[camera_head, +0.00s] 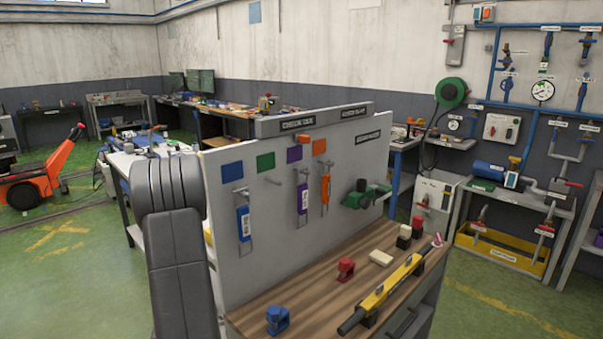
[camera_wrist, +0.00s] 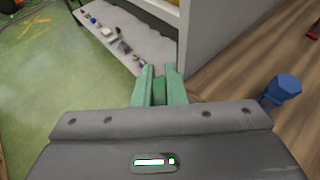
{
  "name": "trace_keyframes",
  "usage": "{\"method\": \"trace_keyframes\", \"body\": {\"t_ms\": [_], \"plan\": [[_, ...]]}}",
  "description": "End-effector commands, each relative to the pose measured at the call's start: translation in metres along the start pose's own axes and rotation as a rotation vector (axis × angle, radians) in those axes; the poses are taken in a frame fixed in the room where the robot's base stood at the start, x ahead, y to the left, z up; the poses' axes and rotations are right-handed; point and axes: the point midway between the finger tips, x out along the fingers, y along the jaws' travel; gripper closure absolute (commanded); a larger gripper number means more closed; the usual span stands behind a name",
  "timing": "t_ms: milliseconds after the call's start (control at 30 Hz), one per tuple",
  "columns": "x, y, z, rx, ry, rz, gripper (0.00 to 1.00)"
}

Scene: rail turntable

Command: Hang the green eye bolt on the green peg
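My gripper (camera_wrist: 159,72) shows in the wrist view with two pale green fingers. A darker green piece (camera_wrist: 160,92) sits between them and looks like the green eye bolt, mostly hidden by the fingers. The gripper is beside the grey board's edge (camera_wrist: 184,40); in the head view I cannot see it. The green peg (camera_head: 271,179) sticks out of the board under the green square (camera_head: 265,161) and looks bare.
A blue bolt (camera_head: 278,320), a red bolt (camera_head: 346,269) and a yellow tool (camera_head: 385,292) lie on the wooden bench.

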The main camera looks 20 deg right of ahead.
Motion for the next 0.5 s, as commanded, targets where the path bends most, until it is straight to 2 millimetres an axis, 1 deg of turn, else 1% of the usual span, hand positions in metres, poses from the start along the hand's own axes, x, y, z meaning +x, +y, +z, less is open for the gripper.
{"method": "trace_keyframes", "body": {"t_ms": [33, 267, 500], "plan": [[-0.003, -0.007, 0.016, 0.007, -0.005, -0.034, 1.0], [-0.014, -0.042, 0.07, 0.042, 0.015, -0.211, 1.0], [-0.026, -0.078, 0.128, 0.075, 0.033, -0.39, 1.0]]}}
